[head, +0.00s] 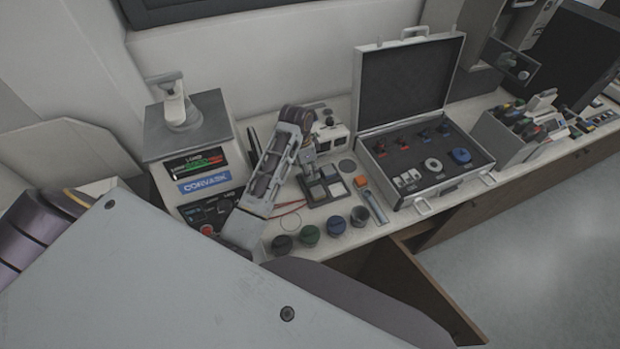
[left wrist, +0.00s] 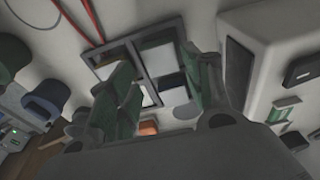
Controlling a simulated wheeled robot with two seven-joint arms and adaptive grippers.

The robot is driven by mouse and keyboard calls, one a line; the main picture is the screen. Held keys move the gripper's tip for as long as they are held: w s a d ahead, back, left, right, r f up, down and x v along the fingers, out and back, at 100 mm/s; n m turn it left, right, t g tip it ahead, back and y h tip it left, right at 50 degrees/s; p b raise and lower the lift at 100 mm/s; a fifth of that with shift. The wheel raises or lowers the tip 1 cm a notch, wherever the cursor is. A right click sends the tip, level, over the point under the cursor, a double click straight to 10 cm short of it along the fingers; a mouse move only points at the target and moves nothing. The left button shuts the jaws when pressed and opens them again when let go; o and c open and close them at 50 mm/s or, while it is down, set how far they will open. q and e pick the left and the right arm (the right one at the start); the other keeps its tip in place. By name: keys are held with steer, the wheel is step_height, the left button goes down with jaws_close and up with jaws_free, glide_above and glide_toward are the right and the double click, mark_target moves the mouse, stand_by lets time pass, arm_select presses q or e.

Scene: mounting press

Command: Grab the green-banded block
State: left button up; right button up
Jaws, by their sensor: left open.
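I cannot pick out the green-banded block with certainty in either view. A dark tray (head: 314,197) with square compartments stands on the bench, with dark and pale squares in it; it also shows in the left wrist view (left wrist: 152,62). My left gripper (head: 309,163) is just above the tray's back edge, pointing down. In the left wrist view my left gripper (left wrist: 160,82) has its two greenish fingers apart over the tray, with nothing visible held between them. The fingers hide part of the tray. My right gripper is not in view.
An orange block (head: 361,181) lies right of the tray. Several round dark pots, one a green pot (head: 309,235), line the bench's front. An open case (head: 428,186) stands right, a grey press machine (head: 190,140) left, and a white device (head: 330,130) behind the tray.

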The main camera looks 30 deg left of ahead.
arm_select(q)
steer(key=shift+w+d+f+p, duration=0.1)
steer(key=shift+f+p, duration=0.1)
steer(key=shift+f, duration=0.8)
steer(key=shift+w+d+f+p, duration=0.1)
steer(key=shift+f+p, duration=0.05)
steer(key=shift+f, duration=0.85)
steer(key=shift+a, duration=0.1)
steer(key=c, duration=1.1)
steer(key=shift+w+r, duration=0.1)
steer(key=shift+r, duration=0.1)
steer(key=shift+r, duration=0.25)
step_height(320, 180, up, 7)
steer(key=shift+r+b, duration=0.2)
steer(key=shift+b, duration=0.4)
steer(key=shift+r, duration=0.9)
